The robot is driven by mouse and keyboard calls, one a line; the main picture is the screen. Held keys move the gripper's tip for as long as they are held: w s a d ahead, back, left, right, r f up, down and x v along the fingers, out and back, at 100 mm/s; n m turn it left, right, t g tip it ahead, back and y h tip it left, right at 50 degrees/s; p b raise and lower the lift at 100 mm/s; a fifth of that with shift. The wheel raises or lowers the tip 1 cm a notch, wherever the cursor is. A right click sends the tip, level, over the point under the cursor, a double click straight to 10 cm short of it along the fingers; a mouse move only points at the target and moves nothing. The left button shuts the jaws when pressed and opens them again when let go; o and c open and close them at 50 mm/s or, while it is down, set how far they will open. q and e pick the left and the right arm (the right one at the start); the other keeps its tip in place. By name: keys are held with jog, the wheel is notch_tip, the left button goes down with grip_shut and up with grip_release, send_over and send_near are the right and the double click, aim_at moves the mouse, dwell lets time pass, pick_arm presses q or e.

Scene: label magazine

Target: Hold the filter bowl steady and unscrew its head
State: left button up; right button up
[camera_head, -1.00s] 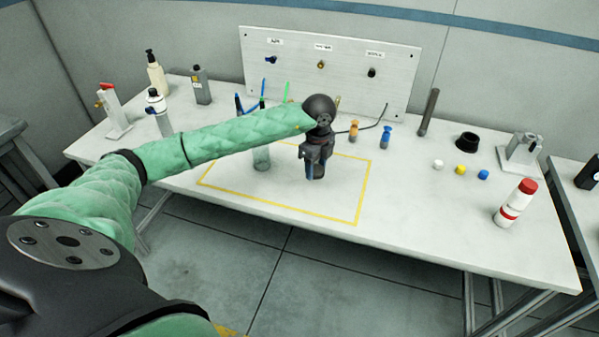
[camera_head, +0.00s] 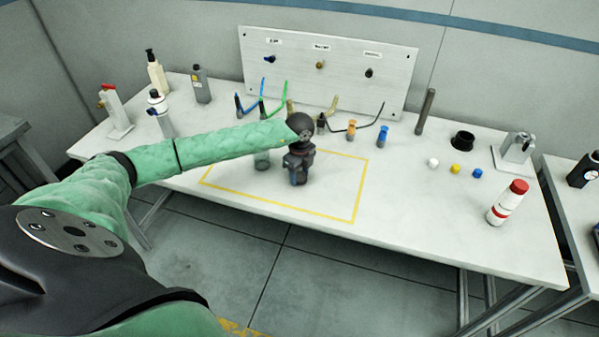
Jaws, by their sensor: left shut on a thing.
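The filter bowl (camera_head: 262,161) is a clear, greenish upright cylinder inside the yellow outline on the table. My left forearm crosses in front of its upper part, so its head is hidden. My left gripper (camera_head: 283,162) is dark and sits right beside the bowl, on its right side. It is shut on the bowl, though the fingertips are hard to make out. My right gripper is out of view.
The table (camera_head: 420,225) is clear at the front right. A panel (camera_head: 345,85) stands at the back. A red-capped white bottle (camera_head: 508,203) stands at right.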

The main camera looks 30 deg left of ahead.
pick_arm(q)
jog(key=shift+f, duration=0.3)
jog(key=shift+f, duration=0.1)
jog(key=o, duration=1.1)
jog(key=shift+r, duration=0.2)
